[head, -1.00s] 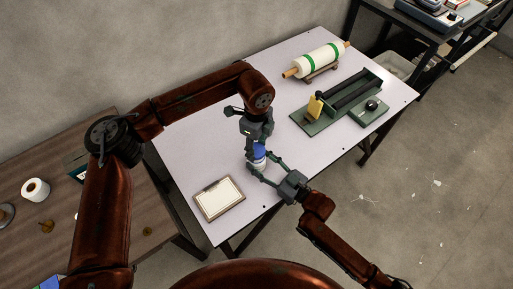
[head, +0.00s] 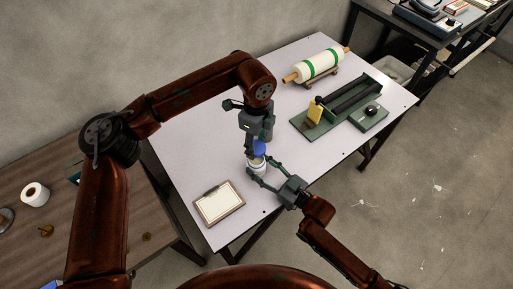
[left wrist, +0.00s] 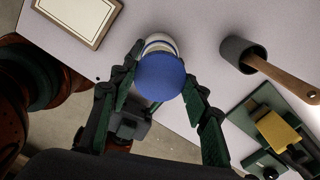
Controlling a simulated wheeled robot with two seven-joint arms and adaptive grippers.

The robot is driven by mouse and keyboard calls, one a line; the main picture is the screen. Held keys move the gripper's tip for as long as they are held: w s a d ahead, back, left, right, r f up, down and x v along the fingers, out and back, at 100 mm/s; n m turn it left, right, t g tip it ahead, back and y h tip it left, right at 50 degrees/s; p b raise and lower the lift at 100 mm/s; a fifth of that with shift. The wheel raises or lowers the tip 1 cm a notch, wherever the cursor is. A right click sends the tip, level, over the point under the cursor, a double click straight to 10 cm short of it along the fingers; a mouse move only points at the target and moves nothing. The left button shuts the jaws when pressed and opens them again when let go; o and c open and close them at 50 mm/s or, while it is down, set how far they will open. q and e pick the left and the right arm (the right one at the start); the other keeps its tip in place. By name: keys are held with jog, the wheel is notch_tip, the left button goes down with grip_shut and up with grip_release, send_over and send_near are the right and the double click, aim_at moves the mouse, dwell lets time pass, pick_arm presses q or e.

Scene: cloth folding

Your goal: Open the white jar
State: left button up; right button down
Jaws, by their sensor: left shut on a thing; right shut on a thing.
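The white jar (head: 257,169) stands upright near the front edge of the light table, left of its middle. My right gripper (head: 261,172) is shut around the jar's body from the right. My left gripper (head: 258,143) is above the jar, pointing down, shut on the blue lid (head: 259,148). In the left wrist view the round lid (left wrist: 160,75) sits between the fingers, and the jar (left wrist: 157,42) shows partly behind it. The lid appears raised a little off the jar. The jar's mouth is hidden by the lid.
A framed tray (head: 218,203) lies left of the jar. A green device (head: 343,105) and a white roll with green bands (head: 318,64) are at the right and back. A dark cup-like tool with a wooden handle (left wrist: 243,55) shows in the left wrist view.

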jog(key=c, duration=0.9)
grip_release()
jog(key=shift+o, duration=0.2)
